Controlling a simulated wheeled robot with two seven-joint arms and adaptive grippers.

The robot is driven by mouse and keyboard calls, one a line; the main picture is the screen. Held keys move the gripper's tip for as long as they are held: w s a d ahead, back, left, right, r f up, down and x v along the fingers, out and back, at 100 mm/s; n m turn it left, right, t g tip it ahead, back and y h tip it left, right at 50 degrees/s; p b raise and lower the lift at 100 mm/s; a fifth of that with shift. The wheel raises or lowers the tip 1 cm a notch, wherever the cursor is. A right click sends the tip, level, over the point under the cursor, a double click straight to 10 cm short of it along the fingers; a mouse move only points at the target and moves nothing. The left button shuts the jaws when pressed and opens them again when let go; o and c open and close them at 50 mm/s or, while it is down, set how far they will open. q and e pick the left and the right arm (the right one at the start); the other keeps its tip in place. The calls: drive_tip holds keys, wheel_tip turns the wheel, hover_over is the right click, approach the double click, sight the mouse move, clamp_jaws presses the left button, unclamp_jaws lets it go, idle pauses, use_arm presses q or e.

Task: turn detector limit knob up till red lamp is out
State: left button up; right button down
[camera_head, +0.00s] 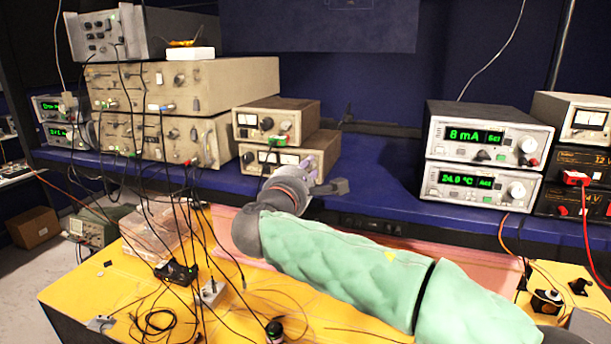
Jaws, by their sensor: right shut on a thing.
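My right arm comes in from the lower right under a green sleeve. Its gripper (310,172) is at the front of two small stacked beige meter boxes, an upper one (276,121) and a lower one (268,158). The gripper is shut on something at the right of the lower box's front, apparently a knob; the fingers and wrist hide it. A dark knob (248,157) shows at that box's left, beside its white meters. I cannot make out a lit red lamp or read which knob is the detector limit. My left gripper is out of view.
Large beige instruments (205,85) with hanging black cables stand on the blue shelf at left. Displays reading 8 mA (487,134) and about 24 °C (478,186) stand at right. The yellow bench (85,290) below holds loose cables. The blue shelf is clear right of the gripper.

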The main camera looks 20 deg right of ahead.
drive_tip(key=c, duration=1.3)
unclamp_jaws()
drive_tip(key=shift+c, duration=0.2)
drive_tip(key=v, duration=1.2)
drive_tip(key=shift+w, duration=0.1)
